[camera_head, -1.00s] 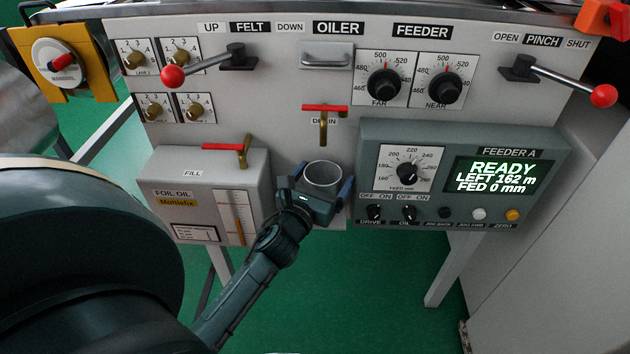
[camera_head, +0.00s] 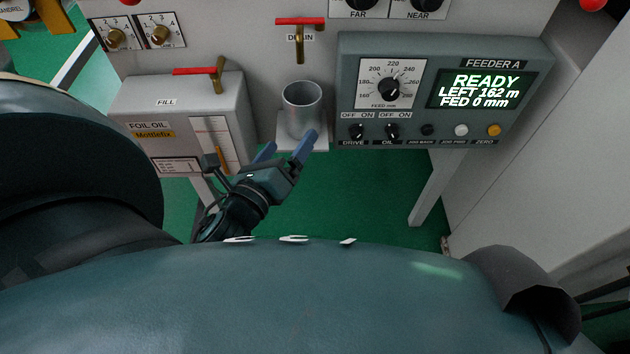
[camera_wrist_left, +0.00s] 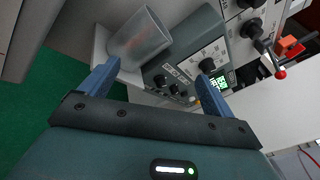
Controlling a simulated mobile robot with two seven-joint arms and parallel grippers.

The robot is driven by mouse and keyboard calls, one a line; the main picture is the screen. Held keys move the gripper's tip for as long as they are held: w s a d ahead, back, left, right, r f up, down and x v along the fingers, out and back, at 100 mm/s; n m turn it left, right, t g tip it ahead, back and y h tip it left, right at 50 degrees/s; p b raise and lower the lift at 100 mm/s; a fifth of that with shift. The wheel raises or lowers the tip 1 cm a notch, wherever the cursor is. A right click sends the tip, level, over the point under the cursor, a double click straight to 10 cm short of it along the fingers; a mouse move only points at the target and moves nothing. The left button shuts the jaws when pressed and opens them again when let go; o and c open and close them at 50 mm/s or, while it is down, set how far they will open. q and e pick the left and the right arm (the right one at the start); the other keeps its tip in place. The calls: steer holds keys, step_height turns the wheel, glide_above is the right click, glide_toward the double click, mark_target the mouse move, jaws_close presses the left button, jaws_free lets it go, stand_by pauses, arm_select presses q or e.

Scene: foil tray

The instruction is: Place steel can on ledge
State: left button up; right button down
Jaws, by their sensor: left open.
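The steel can (camera_head: 301,112) stands upright on the pale ledge (camera_head: 314,144) below the drain tap, with its open top showing. My left gripper (camera_head: 287,147) is open and empty, just in front of and below the can, apart from it. In the left wrist view the can (camera_wrist_left: 140,42) rests on the ledge (camera_wrist_left: 129,78) beyond my spread fingers (camera_wrist_left: 157,74), with nothing between them. My right gripper is not in view.
The brass drain tap (camera_head: 300,45) with a red handle is above the can. The foil oil box (camera_head: 135,110) is on the left and the Feeder A panel (camera_head: 415,62) on the right. Green floor (camera_head: 365,195) is open below the ledge.

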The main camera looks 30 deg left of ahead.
arm_select(q)
steer(key=s+d+n+g+h, duration=0.2)
steer(key=d+n, duration=0.4)
steer(key=n, duration=0.6)
steer(key=s+d+f+n+g+h, duration=0.1)
steer(key=s+d+n+h, duration=0.3)
steer(key=n, duration=0.8)
steer(key=shift+s+d+f+g, duration=0.25)
steer(key=shift+s+d+g, duration=0.15)
steer(key=shift+d, duration=0.7)
steer(key=shift+s, duration=0.1)
